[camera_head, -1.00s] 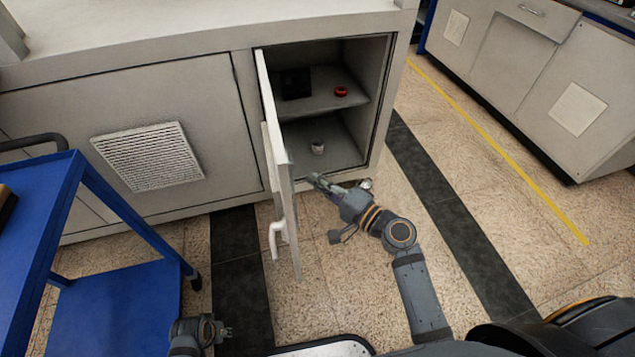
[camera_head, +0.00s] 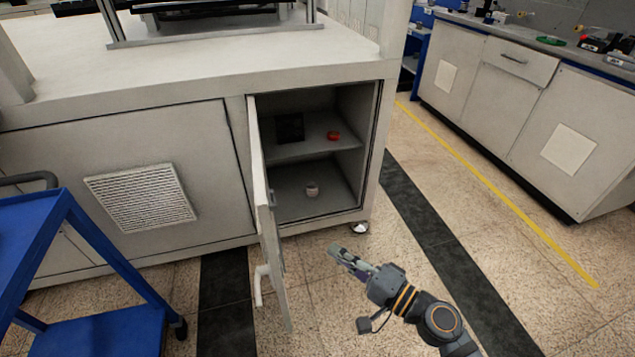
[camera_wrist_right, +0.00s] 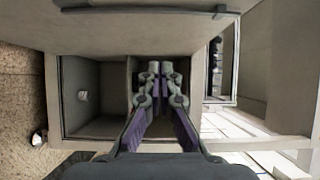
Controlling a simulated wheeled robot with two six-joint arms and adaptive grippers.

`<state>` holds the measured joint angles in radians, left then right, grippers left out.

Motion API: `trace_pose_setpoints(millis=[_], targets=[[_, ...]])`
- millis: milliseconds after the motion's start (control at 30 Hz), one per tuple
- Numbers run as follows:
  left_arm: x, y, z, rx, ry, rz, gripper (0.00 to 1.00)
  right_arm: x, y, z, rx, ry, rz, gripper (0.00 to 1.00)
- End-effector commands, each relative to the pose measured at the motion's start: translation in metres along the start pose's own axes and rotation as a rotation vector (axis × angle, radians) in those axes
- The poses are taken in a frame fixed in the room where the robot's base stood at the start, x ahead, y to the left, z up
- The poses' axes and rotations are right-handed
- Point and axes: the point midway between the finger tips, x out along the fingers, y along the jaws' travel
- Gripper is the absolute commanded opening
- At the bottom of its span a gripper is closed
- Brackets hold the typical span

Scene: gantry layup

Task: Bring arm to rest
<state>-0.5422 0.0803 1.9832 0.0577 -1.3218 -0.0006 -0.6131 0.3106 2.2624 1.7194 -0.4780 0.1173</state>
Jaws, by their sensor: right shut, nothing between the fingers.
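My right gripper (camera_head: 340,252) is shut and empty, in front of the open cabinet, to the right of its open door (camera_head: 268,215). In the right wrist view its two fingers (camera_wrist_right: 160,75) lie close together, pointing towards the cabinet opening. The cabinet (camera_head: 365,180) has a shelf; a red round item (camera_head: 333,135) and a dark box (camera_head: 290,129) stand on the shelf. A small whitish cup-like item (camera_head: 312,190) stands on the cabinet floor and also shows in the right wrist view (camera_wrist_right: 83,95). My left gripper is not in the head view.
A blue cart (camera_head: 95,335) stands at the left. The open door with its white handle (camera_head: 259,286) sticks out towards me. Another cabinet row (camera_head: 500,110) stands at the right. The floor (camera_head: 480,240) between is clear, with a yellow line.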

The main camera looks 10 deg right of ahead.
Motion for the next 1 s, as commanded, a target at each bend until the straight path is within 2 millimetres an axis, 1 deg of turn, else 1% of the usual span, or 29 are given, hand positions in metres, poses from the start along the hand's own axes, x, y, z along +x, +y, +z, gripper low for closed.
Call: trace_pose_setpoints(millis=[67,133,167,233,267,300,367,400,467,500,567,600,633,700,833,867,900,1000], targets=[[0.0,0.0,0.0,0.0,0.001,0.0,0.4,0.0,0.0,0.0,0.0,0.0,0.0,0.0],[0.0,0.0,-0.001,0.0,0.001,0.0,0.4,0.0,0.005,0.001,-0.02,-0.007,0.015,0.0],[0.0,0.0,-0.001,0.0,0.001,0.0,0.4,0.001,0.01,0.003,-0.042,-0.016,0.03,0.0],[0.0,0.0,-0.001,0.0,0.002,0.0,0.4,0.0,0.033,0.01,-0.133,-0.056,0.103,0.0],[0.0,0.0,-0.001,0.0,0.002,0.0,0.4,-0.001,0.047,0.014,-0.188,-0.081,0.151,0.0],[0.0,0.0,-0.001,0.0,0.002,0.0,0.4,-0.004,0.071,0.019,-0.268,-0.123,0.23,0.0],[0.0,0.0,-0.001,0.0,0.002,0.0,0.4,-0.013,0.114,0.024,-0.394,-0.197,0.375,0.0],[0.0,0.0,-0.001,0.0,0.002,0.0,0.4,-0.023,0.142,0.026,-0.468,-0.247,0.477,0.0],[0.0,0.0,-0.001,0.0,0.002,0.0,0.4,-0.041,0.179,0.025,-0.56,-0.316,0.625,0.0],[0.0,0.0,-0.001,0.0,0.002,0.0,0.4,-0.054,0.201,0.024,-0.608,-0.359,0.717,0.0],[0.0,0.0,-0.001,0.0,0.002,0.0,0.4,-0.075,0.228,0.019,-0.667,-0.417,0.849,0.0],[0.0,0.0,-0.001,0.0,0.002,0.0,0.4,-0.089,0.243,0.016,-0.699,-0.453,0.933,0.0],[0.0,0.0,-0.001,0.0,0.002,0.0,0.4,-0.101,0.253,0.014,-0.72,-0.479,0.994,0.0],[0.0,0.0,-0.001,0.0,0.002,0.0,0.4,-0.127,0.273,0.007,-0.76,-0.536,1.133,0.0],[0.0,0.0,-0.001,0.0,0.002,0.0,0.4,-0.176,0.296,-0.005,-0.805,-0.631,1.385,0.0],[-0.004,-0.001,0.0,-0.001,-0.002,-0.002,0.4,-0.183,0.293,-0.007,-0.808,-0.643,1.418,0.0],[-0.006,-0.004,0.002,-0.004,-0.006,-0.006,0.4,-0.185,0.29,-0.008,-0.806,-0.638,1.414,0.0],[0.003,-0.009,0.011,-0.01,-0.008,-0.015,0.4,-0.194,0.301,-0.008,-0.805,-0.632,1.423,0.0]])
